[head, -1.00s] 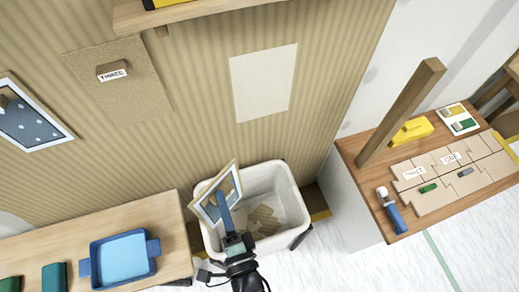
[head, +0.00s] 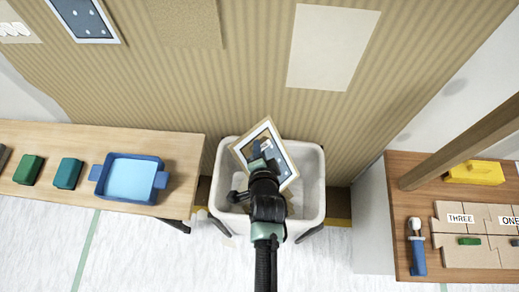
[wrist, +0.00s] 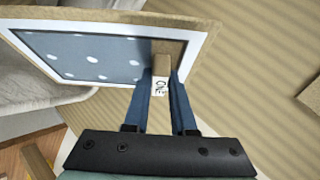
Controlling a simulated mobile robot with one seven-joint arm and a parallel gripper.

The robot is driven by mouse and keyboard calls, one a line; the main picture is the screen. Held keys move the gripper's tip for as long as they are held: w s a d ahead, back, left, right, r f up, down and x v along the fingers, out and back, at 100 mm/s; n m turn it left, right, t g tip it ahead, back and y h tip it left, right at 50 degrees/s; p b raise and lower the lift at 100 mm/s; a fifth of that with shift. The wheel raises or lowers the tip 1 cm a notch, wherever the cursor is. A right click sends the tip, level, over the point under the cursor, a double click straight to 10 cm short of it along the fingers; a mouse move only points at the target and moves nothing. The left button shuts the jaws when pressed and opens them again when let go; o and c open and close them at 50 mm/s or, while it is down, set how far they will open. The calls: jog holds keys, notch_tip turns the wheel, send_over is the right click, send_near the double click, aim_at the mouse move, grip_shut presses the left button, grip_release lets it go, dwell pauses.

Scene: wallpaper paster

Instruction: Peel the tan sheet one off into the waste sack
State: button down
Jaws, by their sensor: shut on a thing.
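My gripper (head: 261,152) is shut on the tab of tan sheet one (head: 284,164), whose tag reads ONE in the wrist view (wrist: 160,87). The sheet has a tan edge, a white border and a blue face with white dots. It is tilted, and in the head view it lies over the opening of the waste sack (head: 315,195), a white open-topped container against the wall. I cannot tell how far it is above the rim. My arm and the sheet hide much of the sack's inside.
A bench with a blue tray (head: 130,178) and green blocks (head: 68,172) stands left of the sack. A table at right holds a blue-handled tool (head: 417,250), a yellow item (head: 474,172) and a wooden post (head: 460,150). A pale rectangle (head: 333,45) is on the striped wall.

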jog(key=shift+d, duration=0.1)
notch_tip(320, 180, down, 10)
jog(key=b, duration=0.8)
jog(key=c, duration=0.7)
grip_release()
jog(key=shift+o, duration=0.2)
jog(key=shift+s, duration=0.1)
jog(key=p+v, duration=0.2)
jog(key=v, duration=1.1)
